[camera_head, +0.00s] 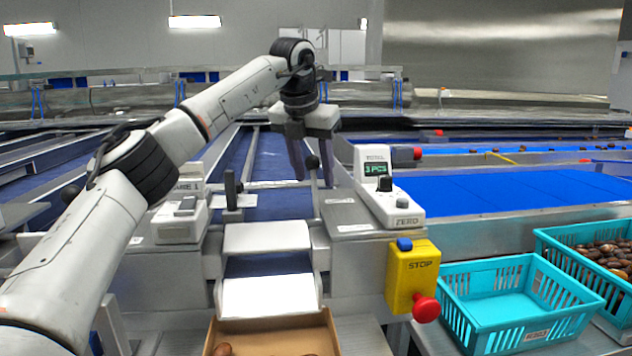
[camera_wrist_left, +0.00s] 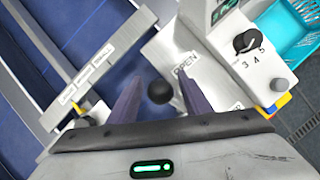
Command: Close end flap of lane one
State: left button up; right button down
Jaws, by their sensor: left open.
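My left gripper (camera_head: 312,178) is open above the end of the lane. Its two dark fingers stand on either side of a black ball knob (camera_head: 312,162), with gaps between. In the left wrist view the knob (camera_wrist_left: 160,92) sits between the fingers, beside a metal plate marked OPEN (camera_wrist_left: 184,64). The knob's stem is mostly hidden below the ball. The pale end flap and chute (camera_head: 266,238) slope down from the blue lane belt (camera_head: 270,172). A grey box labelled as lane 1 (camera_head: 180,222) stands left. My right gripper is not in view.
A counter box reading 3 PCS (camera_head: 388,190) and a yellow stop box with red button (camera_head: 411,275) stand right. A cardboard box (camera_head: 270,335) holding brown dates sits under the chute. Teal crates (camera_head: 515,335) stand at the right, one with dates.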

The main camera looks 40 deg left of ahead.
pick_arm(q)
jog(key=shift+x, duration=1.15)
grip_shut()
jog(key=shift+d, duration=0.1)
jog(key=shift+w, duration=0.1)
